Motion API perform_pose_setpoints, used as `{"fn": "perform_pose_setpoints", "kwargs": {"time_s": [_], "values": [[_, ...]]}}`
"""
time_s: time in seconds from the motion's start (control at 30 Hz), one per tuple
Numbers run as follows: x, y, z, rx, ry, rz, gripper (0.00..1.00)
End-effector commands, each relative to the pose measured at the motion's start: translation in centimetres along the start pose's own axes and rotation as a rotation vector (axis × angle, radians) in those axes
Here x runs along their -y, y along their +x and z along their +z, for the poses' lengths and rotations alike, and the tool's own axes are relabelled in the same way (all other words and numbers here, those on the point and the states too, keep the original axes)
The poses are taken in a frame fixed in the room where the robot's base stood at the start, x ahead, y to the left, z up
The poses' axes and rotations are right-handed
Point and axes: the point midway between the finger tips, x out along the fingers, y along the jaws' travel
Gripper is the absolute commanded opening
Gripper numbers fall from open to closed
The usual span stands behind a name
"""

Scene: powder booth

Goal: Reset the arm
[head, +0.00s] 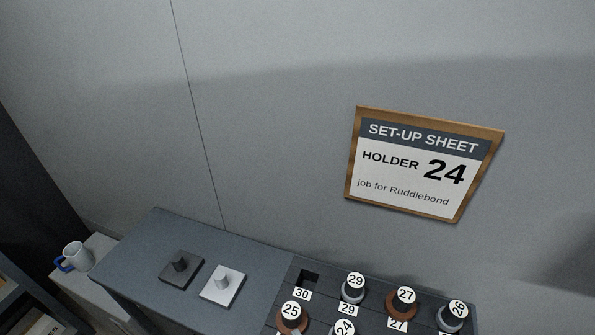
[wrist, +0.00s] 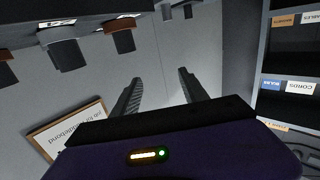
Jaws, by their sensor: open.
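My gripper (wrist: 158,82) shows in the wrist view with its two dark fingers spread apart and nothing between them. It points toward the bare grey wall. The head view does not show the gripper. The wrist view appears upside down, with the set-up sheet (wrist: 68,135) inverted at the lower left.
In the head view the set-up sheet (head: 424,165) on the wall reads holder 24. Below it a dark rack (head: 385,315) holds several numbered holders; slot 30 is empty. A dark block (head: 181,270) and a white block (head: 222,287) sit on the grey bench (head: 150,245). A mug (head: 78,256) stands left.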

Motion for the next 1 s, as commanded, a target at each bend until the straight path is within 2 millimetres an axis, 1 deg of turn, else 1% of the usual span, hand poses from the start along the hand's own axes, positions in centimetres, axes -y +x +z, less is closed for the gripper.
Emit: {"fn": "perform_pose_setpoints", "kwargs": {"time_s": [0.03,0.17,0.27,0.3,0.43,0.5,0.6,0.7,0.8,1.0], "values": [[-1.5,-1.6,0.8,-0.001,0.011,0.027,0.51],[-4.9,-5.5,1.8,-0.023,0.033,0.103,0.51],[-7.5,-8.9,2.5,-0.025,0.048,0.175,0.51],[-8.5,-10.4,2.8,-0.019,0.052,0.208,0.51],[-11.1,-15.2,4.2,0.026,0.074,0.311,0.51],[-12.0,-17.5,5.1,0.069,0.088,0.359,0.51],[-12.6,-20.3,6.7,0.145,0.098,0.410,0.51],[-12.8,-22.1,7.6,0.196,0.100,0.442,0.51],[-12.7,-23.0,8.0,0.219,0.107,0.460,0.51],[-12.8,-23.0,8.1,0.221,0.108,0.463,0.51]]}}
